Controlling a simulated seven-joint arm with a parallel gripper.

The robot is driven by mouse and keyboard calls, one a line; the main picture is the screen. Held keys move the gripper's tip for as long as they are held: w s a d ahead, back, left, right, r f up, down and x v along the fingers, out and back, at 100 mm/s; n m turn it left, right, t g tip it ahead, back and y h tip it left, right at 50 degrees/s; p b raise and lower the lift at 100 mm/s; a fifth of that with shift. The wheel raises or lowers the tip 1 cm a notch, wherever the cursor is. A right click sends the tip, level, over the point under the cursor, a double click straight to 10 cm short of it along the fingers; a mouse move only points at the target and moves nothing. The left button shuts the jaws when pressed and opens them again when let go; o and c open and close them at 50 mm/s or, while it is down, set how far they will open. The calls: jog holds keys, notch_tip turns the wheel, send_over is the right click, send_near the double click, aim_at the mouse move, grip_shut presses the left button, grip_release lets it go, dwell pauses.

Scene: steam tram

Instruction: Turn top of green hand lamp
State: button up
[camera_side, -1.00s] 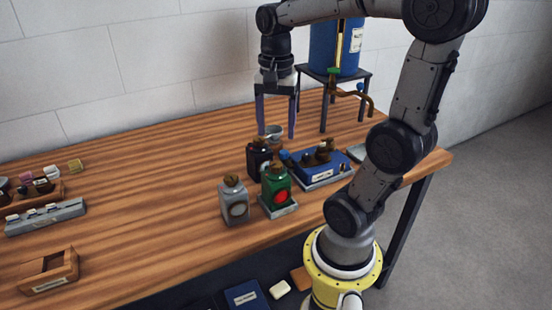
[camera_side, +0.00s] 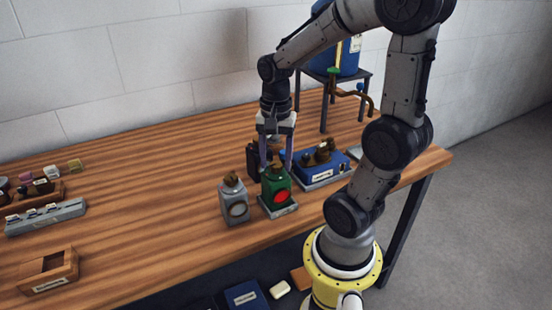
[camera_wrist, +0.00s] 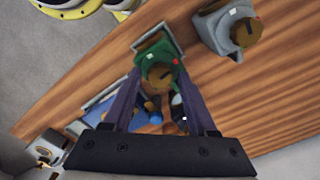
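The green hand lamp (camera_side: 276,185) stands upright on a small light base, its red lens facing the front. In the wrist view the green lamp (camera_wrist: 158,52) shows from above, with its round brown top (camera_wrist: 158,76) between my fingertips. My gripper (camera_side: 276,168) points straight down over the lamp, one finger on each side of the top. It also shows in the wrist view (camera_wrist: 159,78), open, with a small gap between the fingers and the brown top. I cannot tell exactly how low the fingertips reach.
A grey lamp (camera_side: 233,206) stands close left of the green one. A dark lamp (camera_side: 252,162) is just behind, partly hidden by my gripper. A blue box (camera_side: 324,172) with brown parts stands right. A tank (camera_side: 332,55) on a stand is behind. The table's left middle is clear.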

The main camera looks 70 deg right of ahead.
aim_at(276, 164)
grip_shut()
jog(key=shift+m, duration=0.7)
jog(key=shift+o, duration=1.3)
grip_release()
jog(key=shift+r, duration=0.1)
notch_tip(276, 164, up, 14)
